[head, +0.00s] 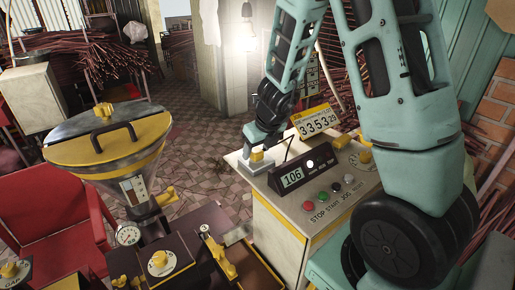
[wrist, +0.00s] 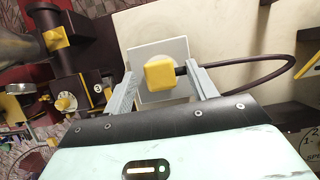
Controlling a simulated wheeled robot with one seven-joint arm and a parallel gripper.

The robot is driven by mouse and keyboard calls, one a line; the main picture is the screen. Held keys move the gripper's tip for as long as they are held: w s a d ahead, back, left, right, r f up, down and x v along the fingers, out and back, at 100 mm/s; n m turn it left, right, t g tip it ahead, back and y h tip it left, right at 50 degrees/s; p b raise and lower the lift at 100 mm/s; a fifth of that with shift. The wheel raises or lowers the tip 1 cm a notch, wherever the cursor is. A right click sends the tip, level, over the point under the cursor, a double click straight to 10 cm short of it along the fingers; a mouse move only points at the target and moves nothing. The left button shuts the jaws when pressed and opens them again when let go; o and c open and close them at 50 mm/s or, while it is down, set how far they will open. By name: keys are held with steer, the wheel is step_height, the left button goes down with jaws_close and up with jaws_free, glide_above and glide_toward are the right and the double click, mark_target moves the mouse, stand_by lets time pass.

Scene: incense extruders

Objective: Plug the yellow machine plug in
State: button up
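The yellow plug (wrist: 160,75) shows in the wrist view between my gripper's two grey fingers, with a dark cable curving off to the right. It is in front of a pale square socket plate (wrist: 178,50); whether it is seated there is hidden from this angle. My gripper (wrist: 165,88) is open around the plug, with a visible gap on each side. In the head view the yellow plug (head: 257,155) is just below my gripper (head: 256,148), over the pale socket block (head: 246,166) on the left part of the machine's top.
The cream machine cabinet (head: 276,232) carries a display reading 106 (head: 292,178), coloured buttons and a yellow number panel (head: 316,121). A yellow-rimmed hopper machine (head: 105,150) and a red chair (head: 50,220) stand to the left.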

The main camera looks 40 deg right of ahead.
steer(key=shift+r, duration=0.1)
steer(key=p+v, duration=1.2)
steer(key=v, duration=0.5)
steer(key=shift+r, duration=0.1)
steer(key=s+a+f+n+g+y+b, duration=0.1)
steer(key=s+a+f+n+y+b, duration=0.15)
steer(key=a+n+b, duration=0.45)
steer(key=s+a+f+n+g+y+b, duration=0.15)
steer(key=a+f+n, duration=0.25)
steer(key=a+n, duration=0.7)
steer(key=s+a+f+n+h+b, duration=0.1)
steer(key=s+a+f+n+b, duration=0.1)
steer(key=n, duration=0.6)
steer(key=s+a+f+n+g+h+b, duration=0.1)
steer(key=s+a+f+n+b, duration=0.1)
steer(key=s+a+n+b, duration=0.2)
steer(key=s+a+f+n+g+h+b, duration=0.1)
steer(key=s+a+f+n+b, duration=0.2)
steer(key=s+n, duration=0.5)
steer(key=n, duration=0.6)
steer(key=shift+a+b, duration=0.2)
steer(key=shift+b, duration=0.2)
